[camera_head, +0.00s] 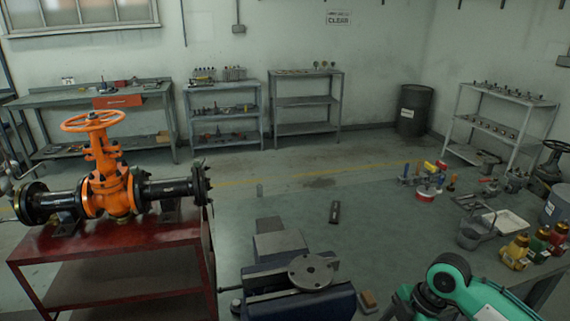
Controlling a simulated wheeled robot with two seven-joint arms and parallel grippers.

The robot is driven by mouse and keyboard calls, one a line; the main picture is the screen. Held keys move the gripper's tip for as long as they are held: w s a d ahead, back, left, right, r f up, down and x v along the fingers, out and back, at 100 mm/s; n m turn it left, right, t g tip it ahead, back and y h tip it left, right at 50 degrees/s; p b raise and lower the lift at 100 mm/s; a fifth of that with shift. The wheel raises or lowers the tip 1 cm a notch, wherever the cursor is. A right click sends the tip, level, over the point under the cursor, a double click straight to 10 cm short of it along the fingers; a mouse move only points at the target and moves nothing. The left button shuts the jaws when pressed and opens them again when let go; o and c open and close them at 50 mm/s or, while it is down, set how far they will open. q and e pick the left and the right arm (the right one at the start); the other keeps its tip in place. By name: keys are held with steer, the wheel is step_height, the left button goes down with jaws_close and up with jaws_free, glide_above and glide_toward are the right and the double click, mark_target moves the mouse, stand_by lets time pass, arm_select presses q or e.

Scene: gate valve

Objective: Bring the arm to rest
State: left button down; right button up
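An orange gate valve (108,188) with an orange handwheel (92,121) on top stands upright between black flanged pipes. The valve and pipes rest on a red metal table (125,241) at the left. A teal and black arm link (462,288), which appears to be part of my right arm, shows at the bottom right. Its gripper does not show. My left arm and gripper are not in the picture. Nothing of mine touches the valve.
A blue vise (300,303) with a round metal flange (313,271) stands at the bottom middle, left of the teal link. Shelves and a dark barrel (414,110) stand behind.

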steer(key=s+a+f+m+t, duration=0.3)
steer(key=s+a+f+m, duration=0.5)
steer(key=s, duration=0.2)
steer(key=s+d+f+m+t+h, duration=0.15)
steer(key=s+d+m+h, duration=0.35)
steer(key=s+m, duration=0.55)
step_height(320, 180, down, 28)
steer(key=d+g+y, duration=0.1)
steer(key=g, duration=0.1)
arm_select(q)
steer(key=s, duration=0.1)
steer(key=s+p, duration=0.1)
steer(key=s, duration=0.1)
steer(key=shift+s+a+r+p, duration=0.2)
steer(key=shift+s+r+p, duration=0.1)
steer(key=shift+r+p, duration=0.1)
arm_select(e)
steer(key=s+d+f, duration=0.2)
steer(key=s+f, duration=0.8)
steer(key=s+d+f+n, duration=0.1)
steer(key=s+d+f, duration=0.1)
steer(key=s+f, duration=0.8)
steer(key=shift+f+g, duration=0.45)
